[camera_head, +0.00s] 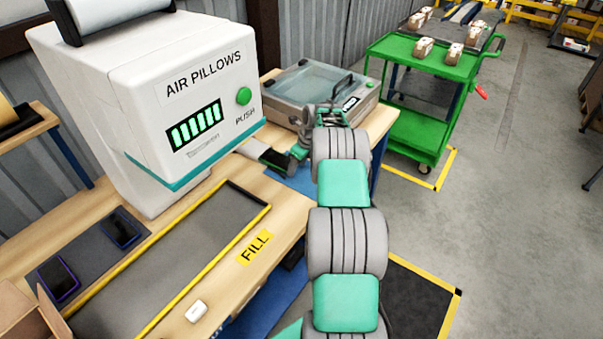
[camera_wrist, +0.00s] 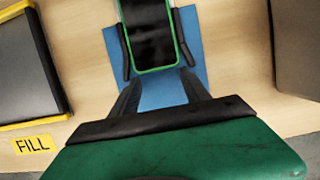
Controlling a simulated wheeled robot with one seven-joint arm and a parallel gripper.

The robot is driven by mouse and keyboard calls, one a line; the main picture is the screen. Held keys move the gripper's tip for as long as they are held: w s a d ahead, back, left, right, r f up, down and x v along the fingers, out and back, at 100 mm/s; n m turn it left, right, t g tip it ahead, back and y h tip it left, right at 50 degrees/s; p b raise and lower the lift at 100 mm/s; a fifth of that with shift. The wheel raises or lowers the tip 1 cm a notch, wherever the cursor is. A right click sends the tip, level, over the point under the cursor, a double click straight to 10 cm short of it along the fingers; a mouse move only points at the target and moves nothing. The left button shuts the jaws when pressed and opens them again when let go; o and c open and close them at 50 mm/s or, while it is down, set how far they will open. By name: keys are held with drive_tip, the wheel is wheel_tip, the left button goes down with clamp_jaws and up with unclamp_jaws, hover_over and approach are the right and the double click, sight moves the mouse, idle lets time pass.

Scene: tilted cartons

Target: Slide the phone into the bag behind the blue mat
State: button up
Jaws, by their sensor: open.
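A phone with a dark screen and a green edge (camera_wrist: 150,35) lies over the blue mat (camera_wrist: 188,28) in the wrist view; its far end is cut off by the frame. My gripper (camera_wrist: 150,50) is open, with one black finger along each long side of the phone. Whether the fingers touch it I cannot tell. In the head view my gripper (camera_head: 285,160) is at the far part of the bench, over the blue mat (camera_head: 297,182). A pale flat piece (camera_head: 252,147) lies just beyond it, beside the white machine; I cannot tell whether this is the bag.
The white air pillow machine (camera_head: 190,90) stands close on the left. A grey lidded machine (camera_head: 310,85) is behind my gripper. A yellow-edged tray (camera_head: 245,195) lies nearer, with two dark phones (camera_head: 122,228) (camera_head: 58,278) on a grey mat beyond it. A green cart (camera_head: 425,110) stands right.

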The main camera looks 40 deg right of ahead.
sight(287, 164)
drive_tip(key=shift+w+a, duration=0.25)
drive_tip(key=shift+w, duration=0.4)
drive_tip(key=shift+w+a, duration=0.2)
drive_tip(key=shift+w, duration=0.4)
drive_tip(key=shift+w+a, duration=0.25)
drive_tip(key=shift+w, duration=0.4)
drive_tip(key=shift+w+a, duration=0.1)
drive_tip(key=shift+w, duration=0.05)
drive_tip(key=shift+s+d, duration=0.2)
drive_tip(key=shift+s, duration=0.35)
wheel_tip(287, 164, up, 8)
drive_tip(key=p, duration=0.6)
